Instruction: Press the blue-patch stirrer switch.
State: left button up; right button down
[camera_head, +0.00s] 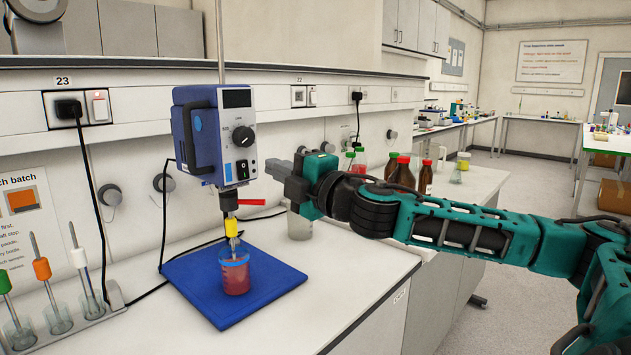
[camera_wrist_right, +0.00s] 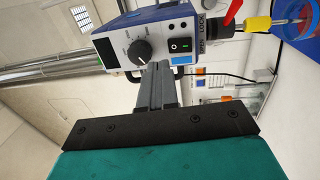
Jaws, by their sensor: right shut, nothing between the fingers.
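The blue and white overhead stirrer (camera_head: 212,135) hangs on a rod above a beaker of red liquid (camera_head: 235,272) on a blue mat (camera_head: 188,270). Its black rocker switch (camera_head: 242,169) is low on the front panel, beside a small blue patch (camera_head: 228,173) and below a dark knob (camera_head: 243,136). The switch also shows in the right wrist view (camera_wrist_right: 180,44), with a small green part. My right gripper (camera_head: 271,170) is shut and empty, to the right of the switch and apart from it in the head view. Its fingers (camera_wrist_right: 156,76) point toward the front panel in the wrist view. My left gripper is out of view.
A red lever (camera_head: 252,202) and yellow coupling (camera_head: 231,228) sit below the stirrer. A clear beaker (camera_head: 299,222) and brown bottles (camera_head: 402,174) stand behind my right arm. A rack with coloured stirring rods (camera_head: 62,318) stands at left. The front bench is mostly clear.

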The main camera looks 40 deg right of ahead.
pick_arm(q)
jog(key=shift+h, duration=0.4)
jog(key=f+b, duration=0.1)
jog(key=b, duration=0.1)
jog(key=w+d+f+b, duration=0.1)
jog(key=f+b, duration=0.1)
jog(key=b, duration=0.1)
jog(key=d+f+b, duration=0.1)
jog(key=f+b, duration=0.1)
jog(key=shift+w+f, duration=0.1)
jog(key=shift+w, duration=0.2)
pick_arm(e)
jog(key=s, duration=0.7)
jog(key=shift+d+r, duration=0.35)
jog(key=shift+r, duration=0.1)
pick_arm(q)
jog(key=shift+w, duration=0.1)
pick_arm(e)
jog(key=shift+s, duration=0.1)
